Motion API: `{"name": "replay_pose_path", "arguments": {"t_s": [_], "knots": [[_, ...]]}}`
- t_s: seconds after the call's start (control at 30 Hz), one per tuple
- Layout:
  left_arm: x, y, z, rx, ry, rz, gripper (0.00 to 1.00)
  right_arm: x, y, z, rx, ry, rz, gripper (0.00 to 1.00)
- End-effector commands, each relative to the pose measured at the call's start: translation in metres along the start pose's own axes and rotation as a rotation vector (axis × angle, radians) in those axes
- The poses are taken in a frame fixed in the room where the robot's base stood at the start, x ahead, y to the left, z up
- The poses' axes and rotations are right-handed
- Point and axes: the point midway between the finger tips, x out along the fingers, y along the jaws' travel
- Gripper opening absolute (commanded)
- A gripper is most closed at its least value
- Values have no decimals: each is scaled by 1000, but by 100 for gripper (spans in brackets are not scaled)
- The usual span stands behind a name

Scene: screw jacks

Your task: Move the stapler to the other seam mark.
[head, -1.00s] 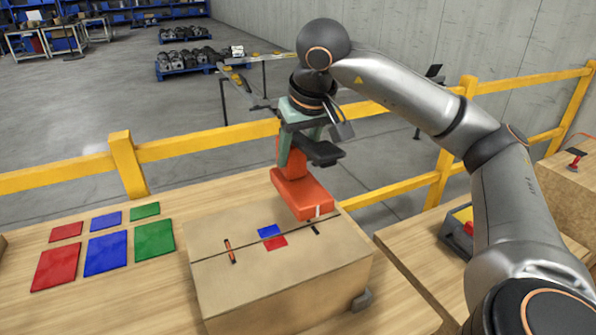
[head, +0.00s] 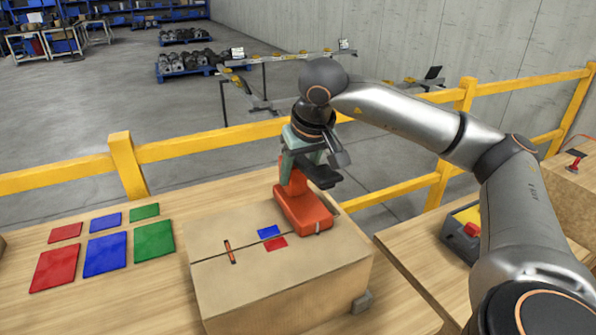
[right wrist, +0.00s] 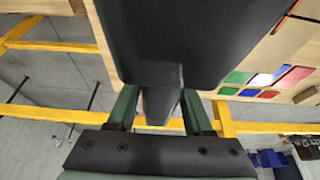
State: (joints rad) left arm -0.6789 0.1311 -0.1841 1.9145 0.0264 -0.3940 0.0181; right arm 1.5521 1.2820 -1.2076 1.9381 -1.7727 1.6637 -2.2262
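The orange-red stapler (head: 303,210) is at the back right of a closed cardboard box (head: 285,282), its base on or just above the top near the seam; I cannot tell if it touches. My right gripper (head: 302,163) is shut on its upper part from above. In the right wrist view, a dark part of the stapler (right wrist: 170,45) lies between the green fingers (right wrist: 158,108). One seam mark (head: 230,252), dark with orange, crosses the seam at the left. The right seam mark is hidden by the stapler. My left gripper is out of view.
A blue patch (head: 268,231) and a red patch (head: 275,243) lie mid-box. Coloured mats (head: 105,253) lie on the table left of the box. A grey-yellow button box (head: 463,228) stands on the right table. A yellow rail (head: 210,146) runs behind.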

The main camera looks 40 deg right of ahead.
Motion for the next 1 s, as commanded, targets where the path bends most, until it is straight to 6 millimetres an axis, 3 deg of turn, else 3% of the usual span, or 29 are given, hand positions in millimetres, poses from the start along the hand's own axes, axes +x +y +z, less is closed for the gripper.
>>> {"name": "replay_pose_path", "arguments": {"t_s": [0.03,0.23,0.57,0.67,1.0], "knots": [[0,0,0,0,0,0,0,0,0,0,0,0,0,58],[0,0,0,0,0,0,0,0,0,0,-1,0,0,80],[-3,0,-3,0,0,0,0,-6,0,-2,-1,0,0,80],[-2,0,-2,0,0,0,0,-18,-1,-2,0,4,-2,80],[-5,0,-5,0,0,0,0,-90,-1,-2,-2,4,-2,80]]}}
